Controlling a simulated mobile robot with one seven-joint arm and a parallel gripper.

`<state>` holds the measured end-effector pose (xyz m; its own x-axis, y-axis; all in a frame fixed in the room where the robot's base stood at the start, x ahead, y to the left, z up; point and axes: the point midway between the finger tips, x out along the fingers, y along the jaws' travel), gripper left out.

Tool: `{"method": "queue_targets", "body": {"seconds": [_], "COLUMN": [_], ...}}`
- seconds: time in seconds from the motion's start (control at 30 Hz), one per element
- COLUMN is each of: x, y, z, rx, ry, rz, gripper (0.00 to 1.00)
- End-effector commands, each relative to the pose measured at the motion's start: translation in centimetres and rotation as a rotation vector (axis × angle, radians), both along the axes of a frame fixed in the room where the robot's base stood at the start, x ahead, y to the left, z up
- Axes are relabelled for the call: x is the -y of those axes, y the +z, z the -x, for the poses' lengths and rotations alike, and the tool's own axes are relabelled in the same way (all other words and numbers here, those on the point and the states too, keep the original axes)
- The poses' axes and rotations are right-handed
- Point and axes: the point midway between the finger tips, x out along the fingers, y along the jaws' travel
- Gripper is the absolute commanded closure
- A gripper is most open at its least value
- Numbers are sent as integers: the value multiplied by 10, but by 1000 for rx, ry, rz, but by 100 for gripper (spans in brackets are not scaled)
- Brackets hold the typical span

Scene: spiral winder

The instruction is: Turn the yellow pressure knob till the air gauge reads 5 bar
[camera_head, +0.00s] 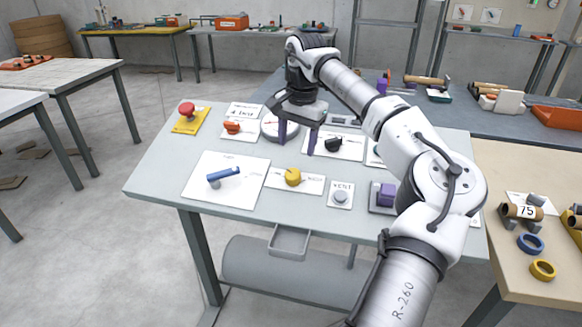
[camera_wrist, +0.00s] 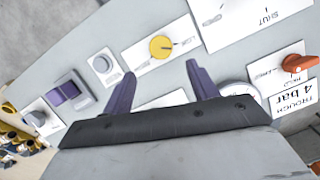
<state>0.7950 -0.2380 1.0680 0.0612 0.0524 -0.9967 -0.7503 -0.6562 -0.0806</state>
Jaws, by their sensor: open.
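The yellow pressure knob (camera_head: 292,177) sits on a white plate near the front middle of the grey panel. In the wrist view the knob (camera_wrist: 162,47) shows just beyond the fingertips and between them, with a dark pointer line on it. A round white gauge (camera_head: 270,127) is partly hidden behind my gripper; its reading cannot be made out.
A blue lever handle (camera_head: 224,173) lies left of the knob, and a grey VENT button (camera_head: 340,195) is right of it. A black knob (camera_head: 333,143), an orange knob (camera_head: 232,127) and a red mushroom button (camera_head: 187,110) stand farther back. A sign (camera_wrist: 293,99) reads 4 bar.

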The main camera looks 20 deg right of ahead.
Motion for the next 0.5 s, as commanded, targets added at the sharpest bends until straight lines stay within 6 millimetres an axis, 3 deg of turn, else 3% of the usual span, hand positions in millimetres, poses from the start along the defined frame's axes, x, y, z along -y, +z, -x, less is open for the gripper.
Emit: {"method": "queue_targets", "body": {"seconds": [0.3,0.5], "x": [-5,-6], "y": [-63,-84], "z": [-3,-5], "rx": [-2,0], "ry": [1,1], "rz": [-4,-3], "gripper": [41,41]}}
